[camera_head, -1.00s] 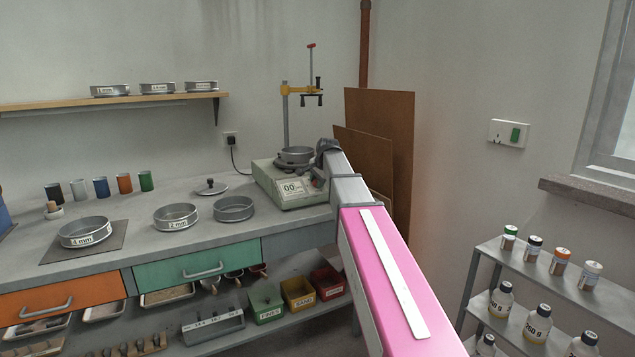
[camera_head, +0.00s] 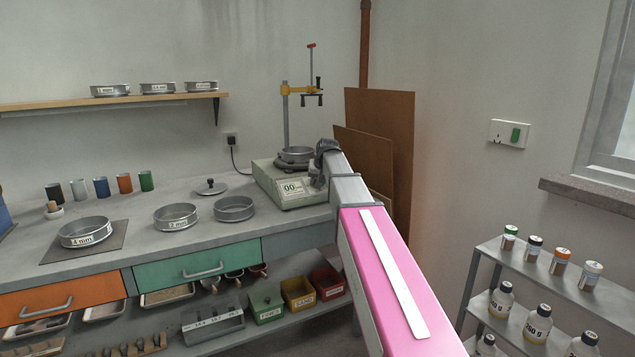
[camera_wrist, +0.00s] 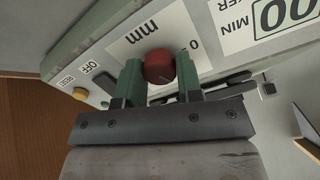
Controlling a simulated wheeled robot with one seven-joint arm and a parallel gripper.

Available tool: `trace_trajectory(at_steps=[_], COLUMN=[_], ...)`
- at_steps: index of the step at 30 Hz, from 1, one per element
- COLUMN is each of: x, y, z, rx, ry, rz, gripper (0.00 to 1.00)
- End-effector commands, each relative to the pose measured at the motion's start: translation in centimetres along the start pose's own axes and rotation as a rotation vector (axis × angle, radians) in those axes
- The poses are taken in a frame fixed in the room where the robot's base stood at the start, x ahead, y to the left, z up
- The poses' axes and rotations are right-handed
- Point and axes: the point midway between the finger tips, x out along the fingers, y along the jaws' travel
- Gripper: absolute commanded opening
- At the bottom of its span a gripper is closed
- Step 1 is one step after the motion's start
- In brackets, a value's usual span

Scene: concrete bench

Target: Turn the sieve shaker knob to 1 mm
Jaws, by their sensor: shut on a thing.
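The sieve shaker (camera_head: 265,187) is a pale green box with a pan on top, at the right end of the bench. In the wrist view its front panel (camera_wrist: 90,50) shows upside down, with a red knob (camera_wrist: 158,66) on a white label reading "mm" (camera_wrist: 140,32) and a "0". My gripper (camera_wrist: 160,80) has its two green fingers on either side of the red knob, shut on it. The knob's pointer and most of its scale are hidden or too small to read. In the head view my gripper (camera_head: 318,180) is at the shaker's front right, and my arm hides the knob.
A yellow button (camera_wrist: 80,93) and an "OFF" label sit beside the knob. A yellow clamp (camera_head: 298,89) on a post stands above the shaker. Loose sieves (camera_head: 234,208) lie on the bench to the left. Brown boards (camera_head: 385,130) lean behind my arm.

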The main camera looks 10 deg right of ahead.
Motion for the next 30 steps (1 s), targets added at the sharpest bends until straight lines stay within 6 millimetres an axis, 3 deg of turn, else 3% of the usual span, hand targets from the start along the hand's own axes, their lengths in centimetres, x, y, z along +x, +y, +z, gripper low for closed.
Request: trace_trajectory(at_steps=[9,24,25,27,30], x=[-0.02,-0.01,-0.01,-0.01,-0.01], y=[0.01,0.02,0.02,0.02,0.01], z=[0.08,0.09,0.09,0.08,0.06], rx=[-0.108,-0.124,-0.124,-0.124,-0.124], ry=[0.002,0.002,0.002,0.002,0.003], rz=[0.0,-0.001,-0.001,-0.001,-0.001], gripper=[0.1,0.1,0.4,0.59,0.59])
